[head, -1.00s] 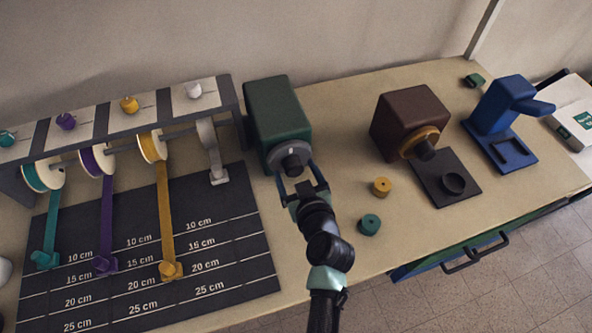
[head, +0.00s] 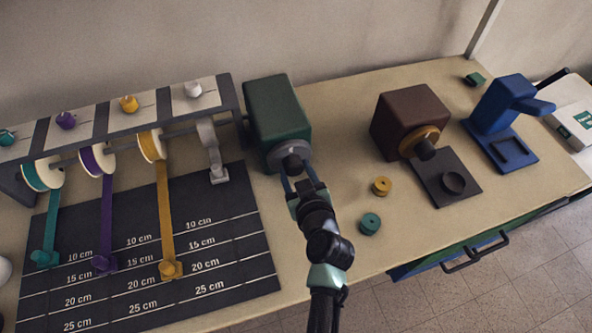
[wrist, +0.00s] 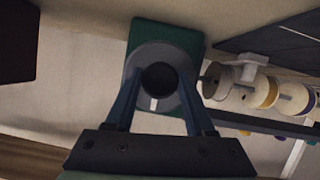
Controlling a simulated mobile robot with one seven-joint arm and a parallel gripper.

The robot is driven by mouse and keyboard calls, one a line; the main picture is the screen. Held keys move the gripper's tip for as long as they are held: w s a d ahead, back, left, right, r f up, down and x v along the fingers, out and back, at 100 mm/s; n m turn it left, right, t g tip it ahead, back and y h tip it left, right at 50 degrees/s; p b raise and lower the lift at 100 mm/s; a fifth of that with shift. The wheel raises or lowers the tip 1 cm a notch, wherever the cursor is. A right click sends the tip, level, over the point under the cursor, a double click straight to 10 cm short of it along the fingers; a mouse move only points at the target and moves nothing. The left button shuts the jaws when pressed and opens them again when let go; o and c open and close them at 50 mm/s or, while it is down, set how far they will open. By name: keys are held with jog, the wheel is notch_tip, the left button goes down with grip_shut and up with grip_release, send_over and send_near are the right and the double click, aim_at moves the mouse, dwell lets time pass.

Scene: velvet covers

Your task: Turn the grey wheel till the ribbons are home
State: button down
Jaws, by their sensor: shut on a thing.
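The grey wheel (head: 274,158) sits on the front of a green box (head: 277,108), with a dark hub in its middle. My gripper (head: 293,176) is shut on the wheel; in the wrist view its two fingers (wrist: 160,92) lie on either side of the dark hub, and a white mark shows on the wheel (wrist: 154,104). Teal (head: 51,225), purple (head: 106,220) and yellow (head: 166,215) ribbons hang from spools down over a dark ruled mat. A short white ribbon (head: 213,150) ends above the mat's 10 cm line. The yellow one reaches furthest.
Small coloured knobs, such as the yellow one (head: 128,104), stand on the rail above the spools. To the right are a brown box (head: 408,118) with a yellow wheel, a blue stand (head: 502,110), and loose yellow (head: 381,187) and teal (head: 369,223) rings on the table.

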jog(key=shift+f+b, duration=0.1)
jog(key=shift+b, duration=0.2)
jog(key=m+y+b, duration=0.2)
jog(key=m+b, duration=0.1)
jog(key=shift+d+f+m+g, duration=0.1)
jog(key=shift+m+g, duration=0.2)
jog(key=shift+g, duration=0.1)
jog(key=m+y+b, duration=0.3)
jog(key=b, duration=0.1)
jog(key=shift+m, duration=0.4)
jog(key=m+y+b, duration=0.2)
jog(key=m+b, duration=0.1)
jog(key=m, duration=0.1)
jog(key=shift+d+f, duration=0.1)
jog(key=m+t+y+b, duration=0.1)
jog(key=m+t+b, duration=0.1)
jog(key=m, duration=0.3)
jog(key=shift+m+y, duration=0.3)
jog(key=shift+c, duration=1.2)
grip_release()
